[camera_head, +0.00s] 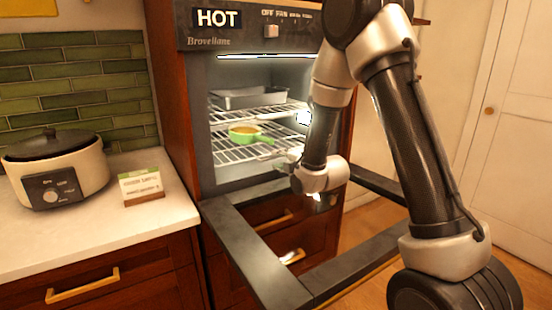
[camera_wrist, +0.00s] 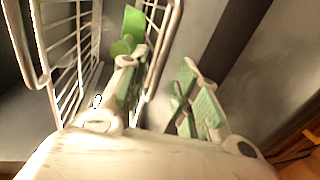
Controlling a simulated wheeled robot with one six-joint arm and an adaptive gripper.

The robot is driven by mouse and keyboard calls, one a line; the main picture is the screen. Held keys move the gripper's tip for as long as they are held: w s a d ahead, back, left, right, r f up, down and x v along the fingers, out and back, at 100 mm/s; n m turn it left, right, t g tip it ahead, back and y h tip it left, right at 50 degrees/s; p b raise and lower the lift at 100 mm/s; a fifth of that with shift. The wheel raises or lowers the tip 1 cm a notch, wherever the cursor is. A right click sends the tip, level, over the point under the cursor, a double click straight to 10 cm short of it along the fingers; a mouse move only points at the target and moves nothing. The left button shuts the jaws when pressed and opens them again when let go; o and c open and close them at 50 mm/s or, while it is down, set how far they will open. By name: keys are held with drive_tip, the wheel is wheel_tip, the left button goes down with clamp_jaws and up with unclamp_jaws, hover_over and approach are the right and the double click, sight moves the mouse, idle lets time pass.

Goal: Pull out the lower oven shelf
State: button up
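The lower oven shelf (camera_head: 226,155) is a wire rack inside the lit oven, with a green pan (camera_head: 243,133) on it. My gripper (camera_head: 291,160) is at the right part of its front edge. In the wrist view my gripper (camera_wrist: 160,75) has its two green-padded fingers apart. The front rail of the lower shelf (camera_wrist: 166,40) appears to lie between them, nearer the left finger; I cannot tell whether they touch. The green pan (camera_wrist: 131,25) shows beyond the left finger. My wrist hides part of the shelf's right front in the head view.
The upper shelf (camera_head: 222,114) holds a grey metal tray (camera_head: 250,97). The dark-framed oven door (camera_head: 252,262) is folded down open, below my arm. A slow cooker (camera_head: 55,165) and a small sign (camera_head: 141,186) stand on the left counter (camera_head: 110,222).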

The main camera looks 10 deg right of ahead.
sight(275, 158)
drive_tip(key=x, duration=0.4)
drive_tip(key=shift+w, duration=0.1)
clamp_jaws()
